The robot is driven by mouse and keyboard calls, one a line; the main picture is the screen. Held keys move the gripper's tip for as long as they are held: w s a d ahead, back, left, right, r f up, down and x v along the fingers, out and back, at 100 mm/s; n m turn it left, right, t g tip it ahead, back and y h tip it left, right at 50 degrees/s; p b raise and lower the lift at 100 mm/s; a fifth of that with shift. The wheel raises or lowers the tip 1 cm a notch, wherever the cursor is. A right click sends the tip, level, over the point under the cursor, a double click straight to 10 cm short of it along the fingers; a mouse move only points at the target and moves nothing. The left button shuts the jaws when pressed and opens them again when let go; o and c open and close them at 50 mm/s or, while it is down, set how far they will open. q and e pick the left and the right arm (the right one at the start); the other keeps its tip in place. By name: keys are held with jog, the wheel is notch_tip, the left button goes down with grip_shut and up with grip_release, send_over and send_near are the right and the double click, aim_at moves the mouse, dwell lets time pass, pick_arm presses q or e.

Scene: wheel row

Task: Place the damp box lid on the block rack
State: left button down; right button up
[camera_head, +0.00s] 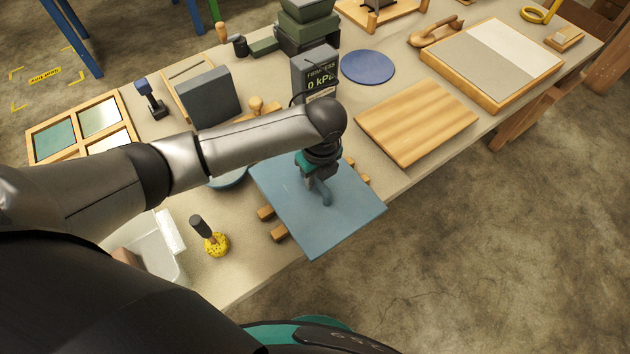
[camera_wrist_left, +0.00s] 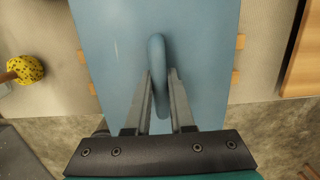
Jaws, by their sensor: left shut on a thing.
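The box lid (camera_head: 285,195) is a flat blue-grey panel with a curved handle (camera_wrist_left: 157,48) on top. It also shows in the left wrist view (camera_wrist_left: 205,45). My left gripper (camera_head: 322,190) points down, its fingers either side of the handle and shut on it. The block rack (camera_head: 278,233) lies under the lid; only its wooden block ends stick out at the lid's left and right sides. The lid looks level and covers the rack's middle. I cannot tell whether it touches the blocks. My right gripper is not in view.
A wooden board (camera_head: 417,120) lies to the right of the lid. A yellow sponge-like tool (camera_head: 216,243) and a clear tub (camera_head: 150,250) stand to its left. A display unit (camera_head: 315,72) marked "FIRMNESS" stands behind. The bench's front edge is close to the lid.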

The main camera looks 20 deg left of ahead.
aim_at(319, 182)
pick_arm(q)
jog(key=shift+f, duration=0.65)
jog(key=shift+f, duration=0.1)
jog(key=c, duration=0.8)
grip_release()
jog(key=r+p, duration=0.1)
jog(key=r, duration=0.3)
jog(key=r+p, duration=0.1)
jog(key=r, duration=0.3)
jog(key=s+d+r+p, duration=0.1)
jog(key=r, duration=0.3)
jog(key=shift+d+r, duration=0.1)
